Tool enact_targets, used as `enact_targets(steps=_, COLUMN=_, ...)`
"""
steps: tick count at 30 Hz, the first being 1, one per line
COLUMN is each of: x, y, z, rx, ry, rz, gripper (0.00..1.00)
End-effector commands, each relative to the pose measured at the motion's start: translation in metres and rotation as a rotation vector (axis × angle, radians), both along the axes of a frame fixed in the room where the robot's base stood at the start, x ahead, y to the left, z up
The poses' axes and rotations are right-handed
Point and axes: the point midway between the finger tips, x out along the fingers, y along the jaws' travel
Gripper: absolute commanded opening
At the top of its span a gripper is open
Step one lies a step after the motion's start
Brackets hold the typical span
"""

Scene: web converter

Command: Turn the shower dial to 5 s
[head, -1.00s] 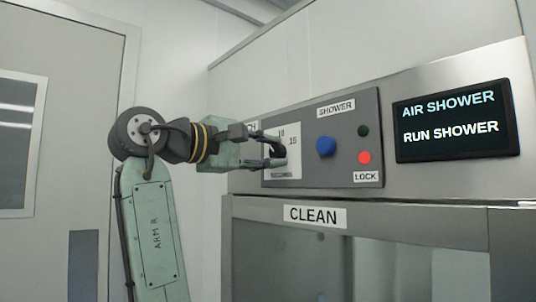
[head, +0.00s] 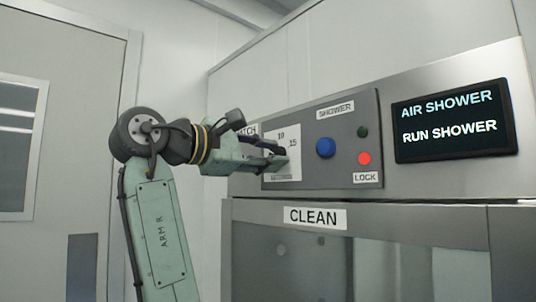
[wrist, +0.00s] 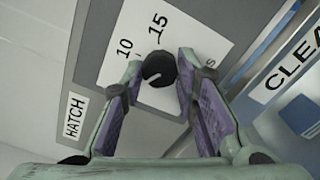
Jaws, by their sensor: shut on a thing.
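The shower dial (wrist: 159,70) is a small round black knob with a pale mark on its face. It sits on a white scale plate (wrist: 185,35) printed with 10, 15 and a partly hidden "s". My gripper (wrist: 161,66) has its two purple-padded fingers on either side of the knob, shut on it. In the head view my gripper (head: 276,154) reaches the white plate from the left and covers the dial. The lower numbers are hidden by a finger, and I cannot tell which value the mark points to.
Right of the plate are a blue button (head: 325,148), a dark green lamp (head: 362,132) and a lit red lamp (head: 364,158). A black screen (head: 452,120) reads AIR SHOWER, RUN SHOWER. A CLEAN label (head: 314,217) sits below. A HATCH label (wrist: 75,116) is left of the plate.

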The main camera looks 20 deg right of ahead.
Motion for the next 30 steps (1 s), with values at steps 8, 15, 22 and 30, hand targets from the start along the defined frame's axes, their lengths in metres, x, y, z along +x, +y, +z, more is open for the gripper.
enact_targets(steps=8, x=0.000, y=0.000, z=0.000, rx=0.000, ry=0.001, rz=0.000, gripper=0.36)
enact_targets(steps=15, x=0.000, y=0.000, z=0.000, rx=0.000, ry=0.000, rz=0.000, gripper=0.48)
enact_targets(steps=22, x=0.000, y=0.001, z=0.000, rx=0.000, ry=-0.001, rz=0.000, gripper=0.48)
enact_targets(steps=30, x=-0.012, y=0.034, z=0.001, rx=-0.001, ry=-0.004, rz=0.001, gripper=0.48)
